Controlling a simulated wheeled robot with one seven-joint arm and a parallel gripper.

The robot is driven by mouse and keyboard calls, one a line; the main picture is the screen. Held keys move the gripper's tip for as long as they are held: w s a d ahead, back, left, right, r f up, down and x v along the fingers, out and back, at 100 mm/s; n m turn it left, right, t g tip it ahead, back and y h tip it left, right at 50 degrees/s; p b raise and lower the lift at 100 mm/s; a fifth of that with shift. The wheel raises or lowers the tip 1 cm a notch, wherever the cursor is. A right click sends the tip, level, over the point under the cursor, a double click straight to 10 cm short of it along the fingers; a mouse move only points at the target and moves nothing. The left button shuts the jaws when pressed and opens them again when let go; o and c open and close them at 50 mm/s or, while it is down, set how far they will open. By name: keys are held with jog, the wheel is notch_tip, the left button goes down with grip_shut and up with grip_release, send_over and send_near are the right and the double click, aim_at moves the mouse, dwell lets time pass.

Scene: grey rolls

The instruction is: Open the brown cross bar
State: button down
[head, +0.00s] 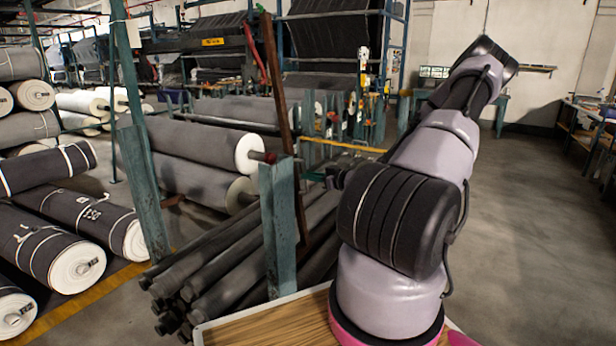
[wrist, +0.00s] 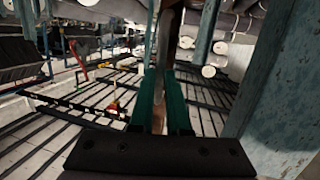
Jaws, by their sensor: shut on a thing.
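The brown cross bar (head: 281,110) stands steeply in the head view, leaning a little, with its top end to the left. Its lower part is beside the front teal post (head: 278,225). In the wrist view the bar (wrist: 171,38) runs down between the two green fingers of my gripper (wrist: 160,78). The fingers are shut on it.
Another teal post (head: 138,150) stands left of the bar. Dark tubes (head: 215,265) lie stacked between the posts. Large grey rolls (head: 205,142) lie behind, and wrapped rolls (head: 60,245) lie at left. The floor (head: 530,200) at right is clear.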

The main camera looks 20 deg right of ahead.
jog(key=shift+s+f, duration=0.1)
jog(key=shift+f, duration=0.1)
jog(key=c, duration=0.9)
grip_release()
jog(key=v, duration=1)
jog(key=shift+s+d, duration=0.2)
jog(key=shift+s, duration=0.1)
